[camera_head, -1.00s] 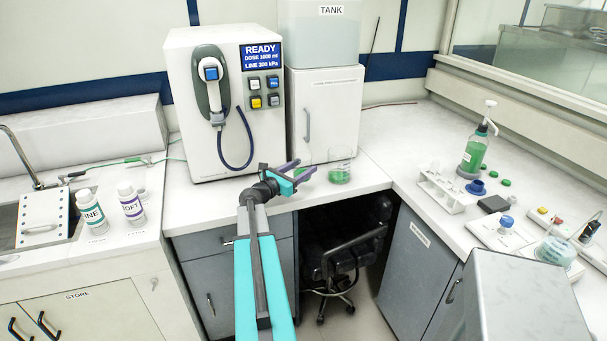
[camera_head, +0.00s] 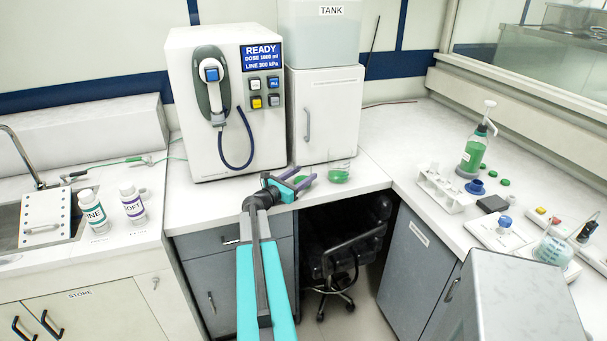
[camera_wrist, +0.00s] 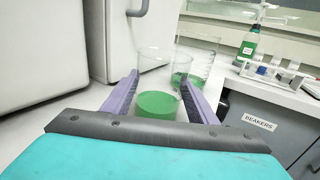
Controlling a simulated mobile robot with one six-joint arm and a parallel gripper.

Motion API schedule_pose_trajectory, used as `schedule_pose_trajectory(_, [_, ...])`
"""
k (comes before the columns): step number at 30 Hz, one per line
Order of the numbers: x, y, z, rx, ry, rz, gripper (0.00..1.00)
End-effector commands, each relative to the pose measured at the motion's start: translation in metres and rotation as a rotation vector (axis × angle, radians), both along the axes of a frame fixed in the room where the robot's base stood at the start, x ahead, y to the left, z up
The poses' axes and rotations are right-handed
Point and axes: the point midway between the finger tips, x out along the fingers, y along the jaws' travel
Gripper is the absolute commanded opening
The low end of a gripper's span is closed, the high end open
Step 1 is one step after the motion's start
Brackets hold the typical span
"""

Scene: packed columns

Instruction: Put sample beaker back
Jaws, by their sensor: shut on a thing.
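My gripper (camera_head: 299,180) is shut on a clear glass beaker with green liquid (camera_wrist: 158,92). In the wrist view the beaker sits upright between my two purple fingers. In the head view only its green liquid (camera_head: 300,179) shows clearly between the fingers, near the front of the counter by the white machine. I cannot tell whether its base touches the counter. A second clear beaker with green liquid (camera_head: 339,170) stands on the counter to the right; it also shows in the wrist view (camera_wrist: 182,80), behind and right of the held one, partly hidden.
The white dosing machine (camera_head: 228,110) reads READY and stands behind my gripper. A white cabinet (camera_head: 323,115) under the tank stands to its right. On the right counter are a rack (camera_head: 440,190), a green pump bottle (camera_head: 473,155) and another beaker (camera_head: 553,250). Counter between is clear.

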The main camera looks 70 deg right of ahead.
Motion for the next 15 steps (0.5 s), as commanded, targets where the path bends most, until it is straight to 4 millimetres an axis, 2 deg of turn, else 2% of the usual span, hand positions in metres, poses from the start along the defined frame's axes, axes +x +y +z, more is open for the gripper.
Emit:
schedule_pose_trajectory(1, [0.0,-0.0001,-0.0019,-0.001,0.0,0.0,0.24])
schedule_pose_trajectory(2, [0.0,-0.0001,-0.0011,0.0,0.0,0.0,0.58])
schedule_pose_trajectory(4, [-0.0001,-0.0001,-0.0009,0.0,0.0,0.0,0.69])
schedule_pose_trajectory(15, [-0.0001,-0.0001,0.0001,0.0,0.0,0.0,0.71])
